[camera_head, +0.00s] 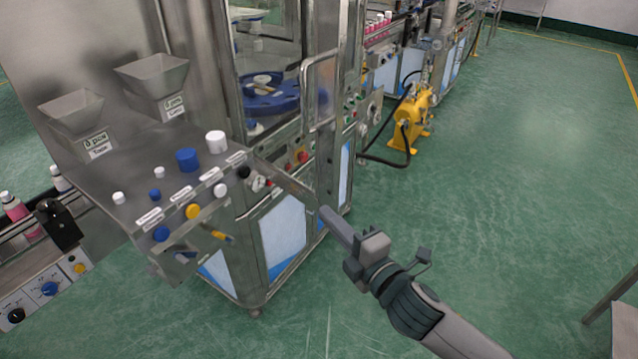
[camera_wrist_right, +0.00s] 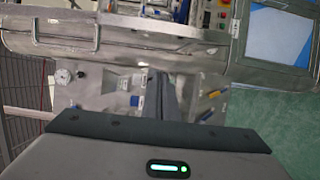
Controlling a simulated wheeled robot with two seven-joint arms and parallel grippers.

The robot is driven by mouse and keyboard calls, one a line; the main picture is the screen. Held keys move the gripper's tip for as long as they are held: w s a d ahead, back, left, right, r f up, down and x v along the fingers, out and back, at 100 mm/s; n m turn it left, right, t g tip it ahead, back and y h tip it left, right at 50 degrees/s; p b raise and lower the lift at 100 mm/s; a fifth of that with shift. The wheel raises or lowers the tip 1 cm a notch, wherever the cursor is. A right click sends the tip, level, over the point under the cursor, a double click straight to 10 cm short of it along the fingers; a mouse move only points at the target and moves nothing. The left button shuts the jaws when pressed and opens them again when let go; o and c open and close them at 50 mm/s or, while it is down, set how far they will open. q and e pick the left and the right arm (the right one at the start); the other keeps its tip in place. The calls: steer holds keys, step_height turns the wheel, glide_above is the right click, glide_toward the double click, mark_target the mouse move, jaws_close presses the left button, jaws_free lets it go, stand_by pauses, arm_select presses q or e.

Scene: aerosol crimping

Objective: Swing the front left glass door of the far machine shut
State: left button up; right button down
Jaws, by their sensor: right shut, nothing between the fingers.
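A steel-framed glass door (camera_head: 268,35) shows on the machine at the upper middle of the head view, with a blue star wheel (camera_head: 270,95) behind the glass. A large D-shaped steel handle (camera_head: 303,97) stands out at its right side. I cannot tell how far the door stands open. My right gripper (camera_head: 328,216) is shut and empty, in front of the machine, below the handle and apart from it in the picture. Its fingers (camera_wrist_right: 164,95) also show in the right wrist view, where a steel handle (camera_wrist_right: 66,44) appears at upper left. My left gripper is out of view.
A steel control panel (camera_head: 130,215) with knobs, caps and two hoppers (camera_head: 155,80) juts out at left. A yellow pump (camera_head: 410,120) with black hoses stands on the floor beyond. The green floor at right is largely clear. A grey table corner (camera_head: 622,310) shows at lower right.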

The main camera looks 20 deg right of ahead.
mark_target(320, 184)
steer(key=w+p, duration=0.1)
steer(key=w, duration=0.2)
steer(key=w+p, duration=0.2)
steer(key=w, duration=0.2)
steer(key=w+d+p, duration=0.1)
steer(key=w+p, duration=0.1)
steer(key=w, duration=0.2)
steer(key=shift+w+d, duration=0.1)
steer(key=shift+d, duration=0.05)
stand_by(0.3)
